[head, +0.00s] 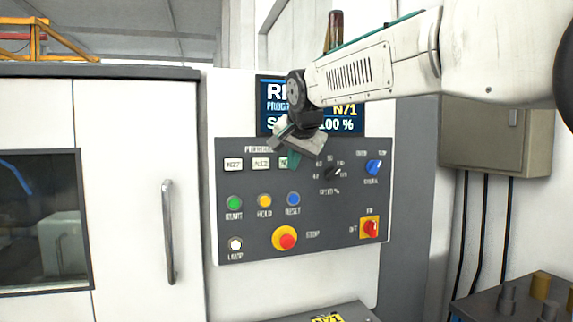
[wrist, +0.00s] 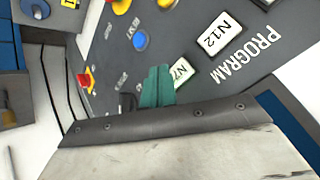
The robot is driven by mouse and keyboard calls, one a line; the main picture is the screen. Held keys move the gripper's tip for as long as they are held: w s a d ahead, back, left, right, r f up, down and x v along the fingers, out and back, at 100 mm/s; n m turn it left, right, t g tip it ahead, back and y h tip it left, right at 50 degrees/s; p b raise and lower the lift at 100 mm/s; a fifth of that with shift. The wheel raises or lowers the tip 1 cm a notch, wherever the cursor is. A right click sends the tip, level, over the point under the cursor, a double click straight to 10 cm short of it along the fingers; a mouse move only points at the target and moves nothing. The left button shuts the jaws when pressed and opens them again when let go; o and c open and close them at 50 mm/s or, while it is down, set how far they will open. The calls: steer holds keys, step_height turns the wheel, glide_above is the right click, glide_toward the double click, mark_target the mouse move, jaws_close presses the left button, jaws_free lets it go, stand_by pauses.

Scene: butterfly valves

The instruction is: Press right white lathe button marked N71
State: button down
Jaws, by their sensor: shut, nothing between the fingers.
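The white button marked N71 (head: 283,162) is the rightmost of three white buttons in the program row of the grey control panel (head: 345,205). My gripper (head: 295,162) covers its right part in the head view. In the wrist view the N71 button (wrist: 182,70) shows beside the teal fingertips (wrist: 156,72), partly hidden by the fingers and the gripper body. My gripper is shut and empty, its tips in front of the panel near the right side of N71. I cannot tell whether they touch it. The N12 button (head: 261,163) is just left of N71.
The screen (head: 271,95) above reads N71. Below are green, yellow and blue (head: 293,199) buttons, a white lamp button and a red stop button (head: 286,238). Right of my gripper are a black dial (head: 330,173), blue knob (head: 374,167) and red switch (head: 370,228).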

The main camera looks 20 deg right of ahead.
steer(key=s, duration=0.4)
steer(key=shift+s, duration=0.1)
stand_by(0.9)
